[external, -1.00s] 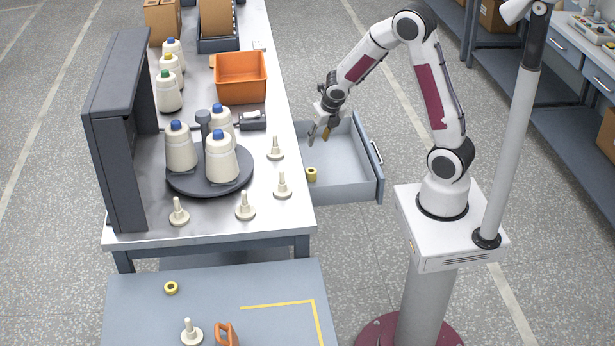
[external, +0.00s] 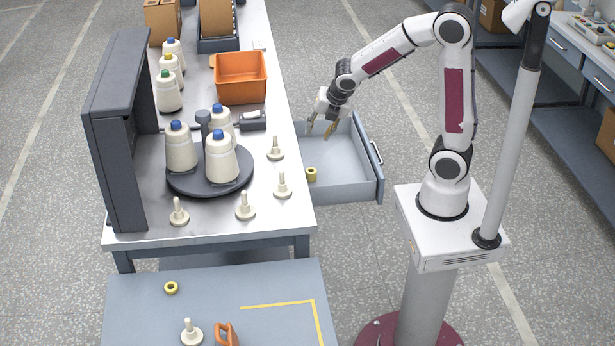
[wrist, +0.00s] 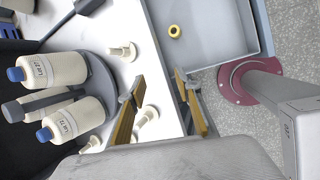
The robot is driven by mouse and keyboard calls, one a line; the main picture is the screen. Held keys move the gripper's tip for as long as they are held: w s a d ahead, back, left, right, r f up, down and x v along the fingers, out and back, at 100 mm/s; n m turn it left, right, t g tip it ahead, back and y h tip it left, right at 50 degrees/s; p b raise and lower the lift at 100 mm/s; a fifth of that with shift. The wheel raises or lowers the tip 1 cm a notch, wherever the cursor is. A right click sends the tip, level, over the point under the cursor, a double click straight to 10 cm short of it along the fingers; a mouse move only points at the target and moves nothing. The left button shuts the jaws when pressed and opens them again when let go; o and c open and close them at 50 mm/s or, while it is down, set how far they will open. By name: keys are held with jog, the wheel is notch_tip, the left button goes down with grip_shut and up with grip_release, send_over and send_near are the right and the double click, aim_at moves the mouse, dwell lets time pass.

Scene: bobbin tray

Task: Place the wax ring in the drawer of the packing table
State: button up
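A small yellow ring (external: 311,174) lies on the floor of the open drawer (external: 350,190), near the drawer's table-side front corner; it also shows in the wrist view (wrist: 175,31). A second yellow ring (external: 171,288) lies on the blue-grey table at the front; I cannot tell by looks which one is the wax ring. The drawer sticks out from the right side of the packing table (external: 275,218). My gripper (external: 319,131) is open and empty above the far part of the drawer, apart from both rings. Its spread fingers (wrist: 158,88) show in the wrist view.
On the packing table stand a turntable with bobbins (external: 208,185), several white pegs (external: 275,150) and an orange bin (external: 241,98). The front table (external: 130,325) holds a peg (external: 191,333) and an orange-brown object (external: 227,334). Most of the drawer floor is bare.

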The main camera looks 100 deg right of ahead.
jog(key=s+a+r+m+t+y, duration=0.1)
jog(key=s+a+r+m, duration=0.2)
jog(key=a+m, duration=0.2)
jog(key=s+a+r+m+t+y, duration=0.1)
jog(key=s+a+r+m, duration=0.3)
jog(key=a, duration=0.8)
jog(key=s+a+r+m+y, duration=0.2)
jog(key=s+a+r+m, duration=0.1)
jog(key=a+m, duration=0.4)
jog(key=shift+s+a+r+t, duration=0.3)
jog(key=shift+s+a+t, duration=0.1)
jog(key=shift+s+a, duration=0.35)
